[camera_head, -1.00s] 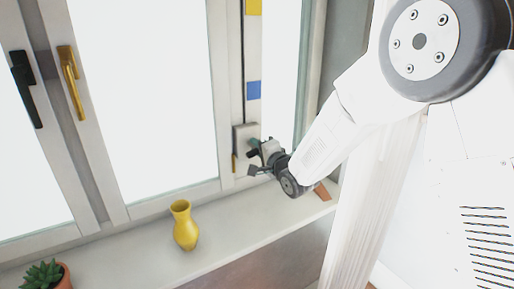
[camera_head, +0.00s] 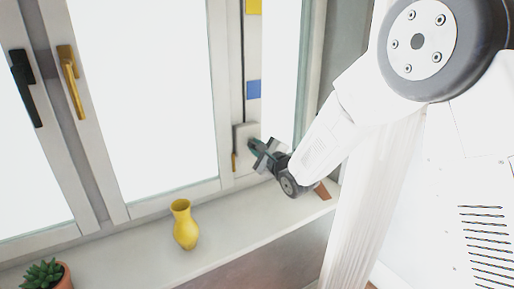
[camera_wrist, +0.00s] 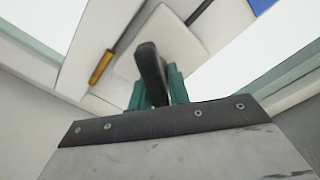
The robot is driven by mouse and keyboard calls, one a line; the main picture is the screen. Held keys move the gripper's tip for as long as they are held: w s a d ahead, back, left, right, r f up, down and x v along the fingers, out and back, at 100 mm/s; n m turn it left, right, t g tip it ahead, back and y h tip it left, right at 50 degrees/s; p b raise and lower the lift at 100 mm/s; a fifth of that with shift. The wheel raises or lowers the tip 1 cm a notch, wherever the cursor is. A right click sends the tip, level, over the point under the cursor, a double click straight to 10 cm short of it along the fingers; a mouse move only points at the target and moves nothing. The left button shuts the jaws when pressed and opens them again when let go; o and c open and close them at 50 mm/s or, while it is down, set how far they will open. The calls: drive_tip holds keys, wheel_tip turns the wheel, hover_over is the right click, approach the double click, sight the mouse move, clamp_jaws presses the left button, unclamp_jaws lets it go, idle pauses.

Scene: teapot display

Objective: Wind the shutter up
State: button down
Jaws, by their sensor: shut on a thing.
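The winder is a pale box (camera_head: 239,131) on the window frame, below a thin dark line (camera_head: 243,75) running up the frame. In the wrist view its pale face (camera_wrist: 183,55) fills the middle, and a dark crank handle (camera_wrist: 152,68) stands out from it. My gripper (camera_wrist: 158,92) has its teal fingers on either side of this handle and is shut on it. In the head view my gripper (camera_head: 257,147) is at the box's right side and hides the handle. An orange-yellow grip (camera_wrist: 101,67) lies beside the box; it also shows below the box in the head view (camera_head: 234,162).
A yellow vase (camera_head: 185,228) stands on the white sill (camera_head: 130,252). A potted succulent (camera_head: 44,274) is at lower left. Window handles, one black (camera_head: 26,88) and one brass (camera_head: 71,80), stick out at left. A blue square (camera_head: 253,90) is on the frame above the winder.

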drive_tip(key=shift+f+m, duration=0.1)
drive_tip(key=shift+m, duration=0.4)
drive_tip(key=c, duration=1.3)
unclamp_jaws()
drive_tip(key=shift+c, duration=0.2)
drive_tip(key=v, duration=0.7)
drive_tip(key=shift+s+d, duration=0.25)
drive_tip(key=shift+s, duration=0.1)
